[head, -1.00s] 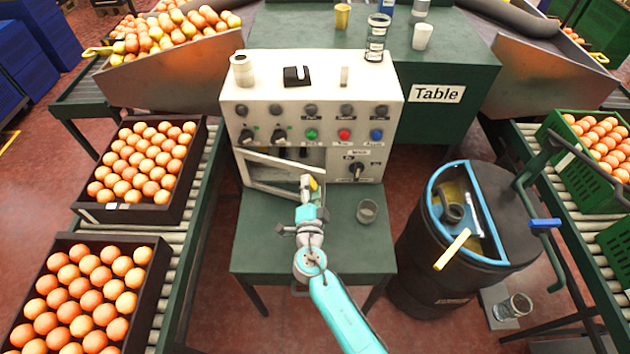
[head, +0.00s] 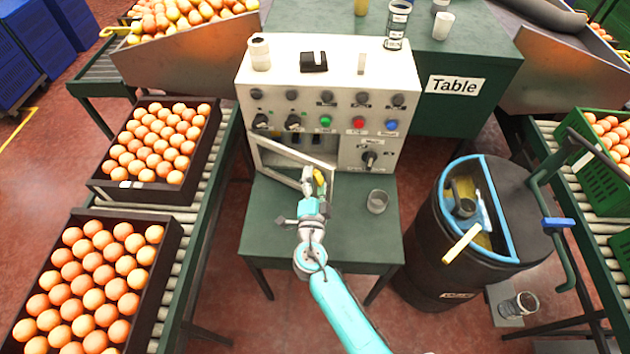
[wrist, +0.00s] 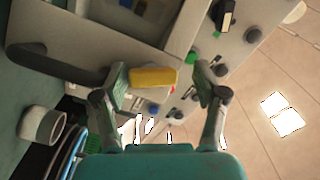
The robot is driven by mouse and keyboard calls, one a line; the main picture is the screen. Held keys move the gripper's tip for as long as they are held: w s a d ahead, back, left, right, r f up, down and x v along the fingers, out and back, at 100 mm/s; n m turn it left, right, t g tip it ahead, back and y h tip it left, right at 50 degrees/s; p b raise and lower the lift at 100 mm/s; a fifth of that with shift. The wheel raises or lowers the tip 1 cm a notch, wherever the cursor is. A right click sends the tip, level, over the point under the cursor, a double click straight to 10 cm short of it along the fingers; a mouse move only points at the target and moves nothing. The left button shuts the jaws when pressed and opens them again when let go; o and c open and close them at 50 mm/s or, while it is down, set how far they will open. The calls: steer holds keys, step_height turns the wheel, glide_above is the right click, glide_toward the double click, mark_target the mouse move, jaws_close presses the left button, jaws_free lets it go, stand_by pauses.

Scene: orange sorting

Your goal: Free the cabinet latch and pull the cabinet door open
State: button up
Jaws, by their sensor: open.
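The cabinet is the white control box (head: 320,85) on the green table. Its framed door (head: 282,158) at the lower left stands partly open, hinged at the left, with its free edge swung out toward me. The yellow latch piece (head: 319,178) is at that free edge. In the wrist view the yellow latch (wrist: 153,77) lies between my open fingers, close to the left finger and apart from the right one. A dark bar handle (wrist: 55,66) on the door also shows there. My gripper (head: 313,192) is open at the door's free edge; finger contact is unclear.
A clear cup (head: 377,201) stands on the table right of my gripper. A rotary switch (head: 369,158) and coloured buttons are on the box front. A black barrel (head: 440,250) stands at right, and crates of oranges (head: 92,285) line the left conveyor.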

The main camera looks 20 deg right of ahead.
steer(key=shift+s+d+f, duration=0.1)
steer(key=shift+d+f, duration=0.05)
steer(key=shift+f, duration=0.1)
steer(key=shift+s, duration=0.5)
steer(key=v, duration=0.7)
steer(key=shift+a+r, duration=0.2)
steer(key=shift+w, duration=0.1)
steer(key=shift+c, duration=0.2)
